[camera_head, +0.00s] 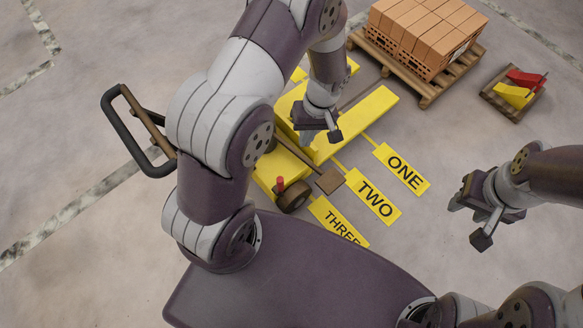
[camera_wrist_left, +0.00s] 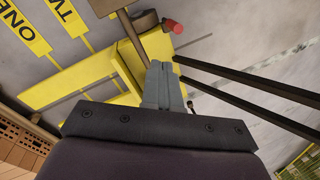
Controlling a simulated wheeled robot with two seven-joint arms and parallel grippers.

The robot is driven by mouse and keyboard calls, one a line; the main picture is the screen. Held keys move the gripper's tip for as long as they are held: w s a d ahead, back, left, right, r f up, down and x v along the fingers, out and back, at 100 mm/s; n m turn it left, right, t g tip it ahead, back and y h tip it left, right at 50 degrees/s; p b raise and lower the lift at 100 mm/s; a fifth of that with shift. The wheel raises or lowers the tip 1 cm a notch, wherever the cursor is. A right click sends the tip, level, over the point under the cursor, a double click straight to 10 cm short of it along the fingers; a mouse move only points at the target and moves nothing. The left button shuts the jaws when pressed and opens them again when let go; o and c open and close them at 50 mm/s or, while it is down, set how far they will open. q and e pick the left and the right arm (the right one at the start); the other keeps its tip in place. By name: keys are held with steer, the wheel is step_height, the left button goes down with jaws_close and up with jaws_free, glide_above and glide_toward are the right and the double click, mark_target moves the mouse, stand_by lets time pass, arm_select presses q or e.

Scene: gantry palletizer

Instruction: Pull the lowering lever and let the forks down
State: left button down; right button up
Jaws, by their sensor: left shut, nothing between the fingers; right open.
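The yellow pallet jack (camera_head: 363,119) stands on the floor, its forks pointing to the upper right. A small red-tipped lever (camera_head: 280,183) sticks up at its near end by a wheel; in the left wrist view the red tip (camera_wrist_left: 173,26) is beyond my fingers. A brown pedal-like plate (camera_head: 330,180) lies to its right. The black loop handle (camera_head: 128,138) leans out left. My left gripper (camera_head: 333,136) is shut and empty, above the jack; its closed fingers (camera_wrist_left: 160,66) appear apart from the red tip. My right gripper (camera_head: 466,222) is open and empty, off to the right.
A wooden pallet (camera_head: 428,91) with boxes (camera_head: 425,30) stands at the back. A small tray (camera_head: 492,97) holds red and yellow wedges. Yellow floor labels ONE (camera_head: 402,168), TWO (camera_head: 373,196) and THREE (camera_head: 338,222) lie beside the jack. My left arm hides part of it.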

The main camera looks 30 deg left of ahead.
mark_target(281, 187)
arm_select(q)
step_height(281, 187, down, 8)
steer(key=n+g+y, duration=0.1)
steer(key=n, duration=0.2)
steer(key=shift+s+a+r+n+p, duration=0.2)
steer(key=shift+s+n+p, duration=0.1)
steer(key=shift+s+n, duration=0.1)
arm_select(e)
steer(key=shift+s+r, duration=0.1)
steer(key=shift+r, duration=0.65)
arm_select(q)
steer(key=b+x, duration=0.4)
steer(key=x, duration=0.6)
arm_select(e)
step_height(281, 187, down, 4)
steer(key=shift+f, duration=0.1)
arm_select(q)
steer(key=shift+s+d+r, duration=0.1)
